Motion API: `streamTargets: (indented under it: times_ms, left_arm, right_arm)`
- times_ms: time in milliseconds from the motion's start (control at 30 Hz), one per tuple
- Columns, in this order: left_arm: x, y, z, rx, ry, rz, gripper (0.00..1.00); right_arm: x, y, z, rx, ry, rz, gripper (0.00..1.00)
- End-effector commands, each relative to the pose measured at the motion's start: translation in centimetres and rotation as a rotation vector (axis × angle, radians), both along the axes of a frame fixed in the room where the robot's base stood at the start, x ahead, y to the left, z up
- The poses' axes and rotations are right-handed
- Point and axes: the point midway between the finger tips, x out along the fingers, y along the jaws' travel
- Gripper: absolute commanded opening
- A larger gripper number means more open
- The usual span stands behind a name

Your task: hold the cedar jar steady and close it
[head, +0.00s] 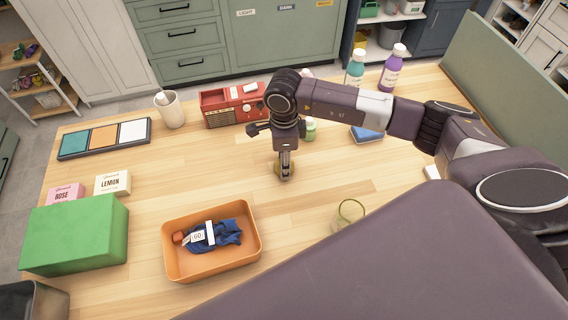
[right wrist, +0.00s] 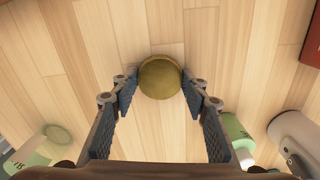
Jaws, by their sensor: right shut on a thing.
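My right gripper (head: 284,175) points down over the middle of the table. In the right wrist view its two fingers (right wrist: 160,90) are shut on a round olive-gold piece (right wrist: 160,77), which also shows at the fingertips in the head view (head: 278,168). I cannot tell whether this piece is a lid or a whole jar. A greenish clear glass jar (head: 348,214) with an open-looking rim stands to the right and nearer in the head view, apart from the gripper. No cedar label is readable. My left gripper is not in view.
An orange tray (head: 256,252) holds blue cloth. Bare tabletop lies between tray and gripper.

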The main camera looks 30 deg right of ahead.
Motion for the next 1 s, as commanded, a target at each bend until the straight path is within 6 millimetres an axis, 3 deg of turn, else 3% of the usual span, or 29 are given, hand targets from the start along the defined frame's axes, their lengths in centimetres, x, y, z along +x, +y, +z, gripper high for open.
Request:
streamTargets:
  times_ms: [167, 367, 800, 1000]
  left_arm:
    - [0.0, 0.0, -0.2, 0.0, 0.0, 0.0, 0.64]
    - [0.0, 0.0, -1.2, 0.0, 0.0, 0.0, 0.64]
    - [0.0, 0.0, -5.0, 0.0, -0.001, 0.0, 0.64]
    - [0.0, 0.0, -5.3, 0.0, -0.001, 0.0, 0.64]
  right_arm:
    - [0.1, 0.0, 0.5, 0.001, -0.003, 0.0, 0.31]
    - [0.2, -0.1, 2.9, -0.001, -0.006, 0.001, 0.31]
    - [0.2, 0.0, 15.1, 0.0, -0.008, 0.001, 0.31]
    - [0.1, 0.0, 18.7, -0.002, -0.004, 0.0, 0.31]
